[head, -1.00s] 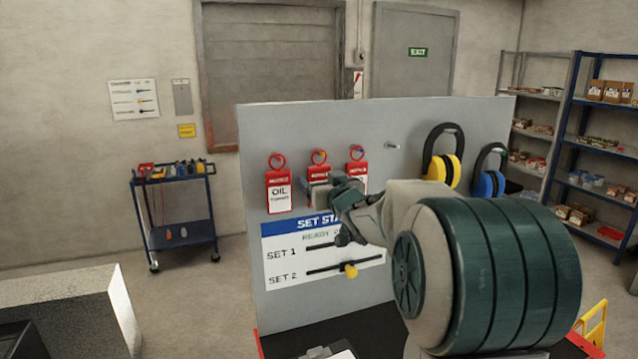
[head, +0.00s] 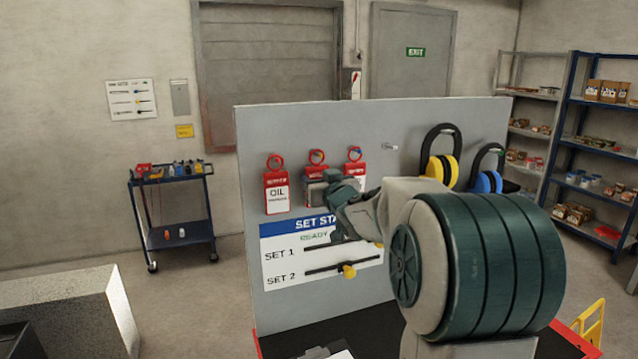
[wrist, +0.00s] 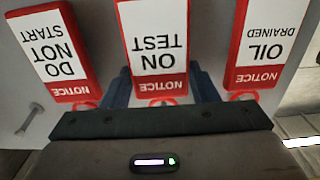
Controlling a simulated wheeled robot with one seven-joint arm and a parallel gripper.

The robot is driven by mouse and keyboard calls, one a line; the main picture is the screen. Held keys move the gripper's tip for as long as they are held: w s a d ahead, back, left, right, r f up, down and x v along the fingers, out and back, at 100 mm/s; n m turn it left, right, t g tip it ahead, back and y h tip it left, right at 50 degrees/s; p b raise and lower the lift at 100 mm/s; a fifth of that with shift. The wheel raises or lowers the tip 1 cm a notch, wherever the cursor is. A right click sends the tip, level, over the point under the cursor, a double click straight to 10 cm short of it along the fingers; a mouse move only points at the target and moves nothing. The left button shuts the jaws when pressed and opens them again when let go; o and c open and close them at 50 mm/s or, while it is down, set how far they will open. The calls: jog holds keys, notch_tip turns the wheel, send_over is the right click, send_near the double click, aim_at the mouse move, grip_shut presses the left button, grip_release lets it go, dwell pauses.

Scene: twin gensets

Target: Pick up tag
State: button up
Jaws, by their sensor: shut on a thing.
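Three red-and-white tags with red rings at their tops are at the grey board. The left one in the head view reads OIL (head: 277,192); it also shows at the right of the wrist view (wrist: 262,45). The middle ON TEST tag (wrist: 157,40) is mostly hidden by my gripper in the head view. The DO NOT START tag (wrist: 52,48) is partly hidden behind my arm in the head view. My gripper (wrist: 162,88) has its dark fingers on both sides of the ON TEST tag and is shut on it near its ring end. Whether its ring is on the peg is unclear.
The grey board (head: 390,115) has a bare peg (head: 390,147) and two padlock-like items, yellow (head: 440,168) and blue (head: 487,181), to the right. A SET STATUS sign (head: 320,265) is below the tags. A blue cart (head: 180,225) stands at left.

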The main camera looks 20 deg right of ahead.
jog(key=shift+r, duration=0.75)
jog(key=s+b, duration=0.1)
jog(key=s, duration=1.7)
jog(key=shift+b, duration=0.35)
jog(key=shift+f, duration=0.1)
jog(key=shift+r+p, duration=0.3)
jog(key=shift+p, duration=0.05)
jog(key=shift+r+p, duration=0.35)
jog(key=shift+s, duration=0.15)
